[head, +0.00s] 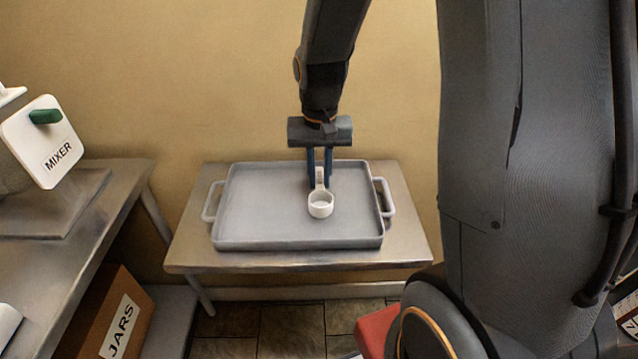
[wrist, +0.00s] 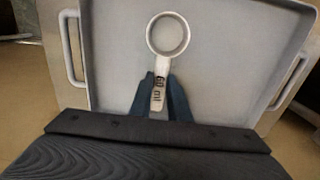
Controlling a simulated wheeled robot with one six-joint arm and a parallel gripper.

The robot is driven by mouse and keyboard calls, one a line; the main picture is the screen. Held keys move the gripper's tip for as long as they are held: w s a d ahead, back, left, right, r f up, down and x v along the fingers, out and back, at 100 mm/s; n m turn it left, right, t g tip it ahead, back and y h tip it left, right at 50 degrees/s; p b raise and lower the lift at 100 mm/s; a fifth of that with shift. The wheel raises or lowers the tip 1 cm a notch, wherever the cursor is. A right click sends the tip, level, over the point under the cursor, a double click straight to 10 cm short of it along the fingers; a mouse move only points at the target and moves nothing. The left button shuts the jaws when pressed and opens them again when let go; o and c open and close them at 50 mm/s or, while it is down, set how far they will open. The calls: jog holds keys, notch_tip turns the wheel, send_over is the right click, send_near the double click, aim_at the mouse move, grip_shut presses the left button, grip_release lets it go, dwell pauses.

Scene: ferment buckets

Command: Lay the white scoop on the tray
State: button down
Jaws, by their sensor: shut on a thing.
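The white scoop (head: 320,207) has a round cup and a short handle marked "60 ml", readable in the wrist view (wrist: 168,35). My gripper (head: 320,180) points down over the tray, with its blue fingers shut on the scoop's handle; the fingers also show in the wrist view (wrist: 160,95). The cup sticks out toward the front of the tray. The grey tray (head: 262,215) has a raised rim and a handle at each side, and it also fills much of the wrist view (wrist: 115,60). I cannot tell whether the scoop touches the tray floor.
The tray stands on a small metal table (head: 408,220) against a tan wall. The tray holds nothing else that I can see.

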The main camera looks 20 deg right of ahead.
aim_at(320, 181)
jog(key=shift+f, duration=1.3)
jog(key=shift+f, duration=0.1)
jog(key=c, duration=1.7)
grip_release()
jog(key=shift+o, duration=0.2)
notch_tip(320, 181, up, 11)
jog(key=shift+f+b, duration=0.1)
jog(key=shift+b, duration=0.2)
jog(key=s+f+n, duration=0.1)
jog(key=s+f, duration=0.1)
jog(key=s, duration=0.2)
jog(key=s+f+n, duration=0.1)
jog(key=s, duration=0.2)
jog(key=s+f+n, duration=0.1)
jog(key=s+f, duration=0.1)
jog(key=s, duration=0.2)
jog(key=shift+s+a+f+n+t, duration=0.3)
jog(key=shift+s+a+f, duration=0.05)
